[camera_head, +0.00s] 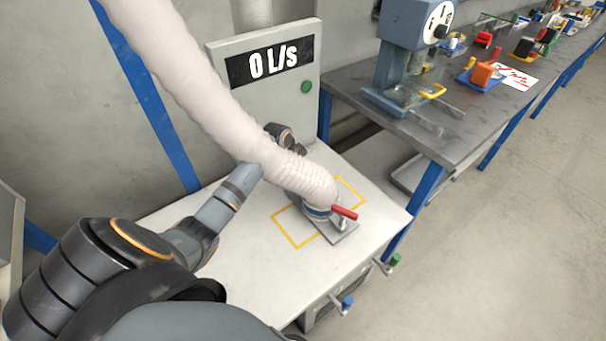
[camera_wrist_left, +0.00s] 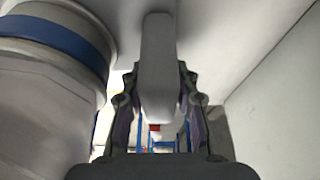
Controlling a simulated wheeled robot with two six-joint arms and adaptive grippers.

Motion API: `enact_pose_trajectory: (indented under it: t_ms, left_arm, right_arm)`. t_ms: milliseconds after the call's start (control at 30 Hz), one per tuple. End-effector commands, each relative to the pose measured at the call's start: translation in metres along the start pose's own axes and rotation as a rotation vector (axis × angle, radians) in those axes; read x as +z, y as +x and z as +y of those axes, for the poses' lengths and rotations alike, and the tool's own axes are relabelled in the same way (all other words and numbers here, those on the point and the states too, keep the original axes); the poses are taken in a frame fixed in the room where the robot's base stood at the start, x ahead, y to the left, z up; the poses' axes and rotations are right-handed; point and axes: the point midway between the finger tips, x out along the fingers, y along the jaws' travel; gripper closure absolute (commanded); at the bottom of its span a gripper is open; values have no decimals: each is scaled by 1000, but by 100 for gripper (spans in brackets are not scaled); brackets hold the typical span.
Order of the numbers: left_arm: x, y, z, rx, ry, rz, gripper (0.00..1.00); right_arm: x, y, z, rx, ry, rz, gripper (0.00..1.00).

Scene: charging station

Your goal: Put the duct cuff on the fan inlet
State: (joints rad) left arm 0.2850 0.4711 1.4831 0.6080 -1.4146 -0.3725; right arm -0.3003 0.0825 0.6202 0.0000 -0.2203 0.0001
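The white ribbed duct hose (camera_head: 185,75) runs down from the upper left to the white bench top. Its lower end, the duct cuff with a blue band (camera_head: 316,212), is at the fan inlet's grey plate (camera_head: 344,231); I cannot tell whether it is fully seated. A red lever (camera_head: 344,212) stands beside it. In the left wrist view the blue band (camera_wrist_left: 60,35) is close on the left. My left gripper (camera_wrist_left: 158,85) has its fingers on both sides of a pale grey bar (camera_wrist_left: 158,60), apparently the cuff's handle. In the head view the duct hides this gripper. My right gripper is not in view.
A panel reading "0 L/s" (camera_head: 268,64) with a green button stands behind the bench top (camera_head: 240,250). A yellow outline surrounds the inlet. A dark workbench (camera_head: 425,140) with a blue-grey machine (camera_head: 405,45) stands to the right. Open floor lies at lower right.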

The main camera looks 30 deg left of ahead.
Motion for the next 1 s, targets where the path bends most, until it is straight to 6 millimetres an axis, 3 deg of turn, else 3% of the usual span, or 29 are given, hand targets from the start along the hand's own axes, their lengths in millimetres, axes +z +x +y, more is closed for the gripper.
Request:
enact_pose_trajectory:
  t_ms: [33, 100, 467, 800, 1000]
  left_arm:
    - [0, 0, 0, 0, 0, 1, 61]
    - [0, 0, 0, 0, 0, 1, 51]
    - [-2, -7, -1, -2, 1, 2, 51]
    - [-2, -84, -2, -6, 4, 1, 51]
    - [-1, -115, -1, -3, 1, 1, 51]
  right_arm:
    - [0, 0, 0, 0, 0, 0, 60]
    - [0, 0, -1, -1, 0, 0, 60]
    - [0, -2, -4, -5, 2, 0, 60]
    - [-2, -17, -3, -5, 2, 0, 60]
    - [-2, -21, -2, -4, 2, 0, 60]
